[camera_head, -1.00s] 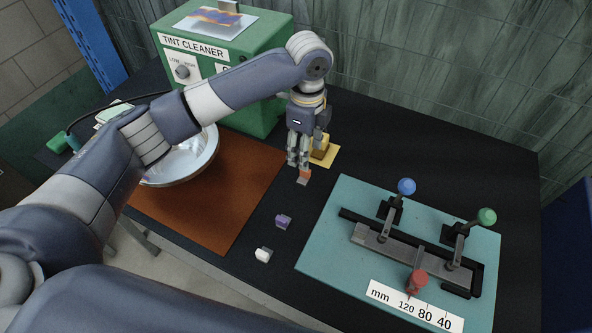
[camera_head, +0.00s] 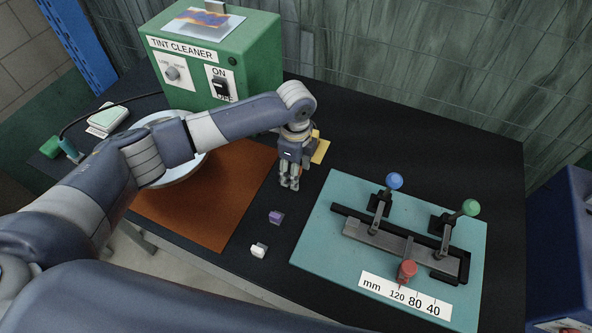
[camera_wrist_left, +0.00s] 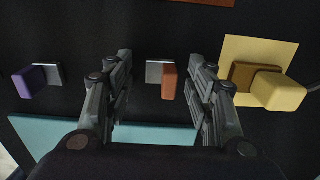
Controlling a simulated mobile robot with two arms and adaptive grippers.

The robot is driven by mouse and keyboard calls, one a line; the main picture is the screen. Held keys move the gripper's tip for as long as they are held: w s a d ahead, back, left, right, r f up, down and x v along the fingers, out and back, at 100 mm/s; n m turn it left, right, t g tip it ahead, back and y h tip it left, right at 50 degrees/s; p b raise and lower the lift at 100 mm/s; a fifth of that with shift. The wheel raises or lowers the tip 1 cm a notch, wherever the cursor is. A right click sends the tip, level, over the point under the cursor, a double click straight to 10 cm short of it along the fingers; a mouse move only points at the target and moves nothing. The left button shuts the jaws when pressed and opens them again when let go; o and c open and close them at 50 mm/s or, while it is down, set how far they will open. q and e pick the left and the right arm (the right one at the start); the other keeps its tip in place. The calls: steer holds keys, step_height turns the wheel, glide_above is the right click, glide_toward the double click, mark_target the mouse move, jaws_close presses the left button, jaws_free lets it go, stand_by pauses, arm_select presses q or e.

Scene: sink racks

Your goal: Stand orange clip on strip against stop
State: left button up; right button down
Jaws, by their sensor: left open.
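The orange clip (camera_wrist_left: 169,80), with a grey metal part on its left side, lies on the black table between my open left gripper's fingers (camera_wrist_left: 161,60) in the left wrist view. In the head view the left gripper (camera_head: 289,184) points down over the table and hides the clip. The grey metal strip (camera_head: 372,237) lies on a teal board (camera_head: 325,240) along a black angled rail (camera_head: 350,213), which may be the stop. My right gripper is out of view.
Purple (camera_head: 276,217) and white (camera_head: 259,250) clips lie nearer the front. A yellow block (camera_wrist_left: 280,91) stands on a yellow pad (camera_wrist_left: 258,50) close to the gripper. Blue (camera_head: 394,181), green (camera_head: 471,207) and red (camera_head: 407,269) knobbed clamps rise around the strip.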

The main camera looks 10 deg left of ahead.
arm_select(q)
jaws_close()
steer(key=shift+r, duration=0.1)
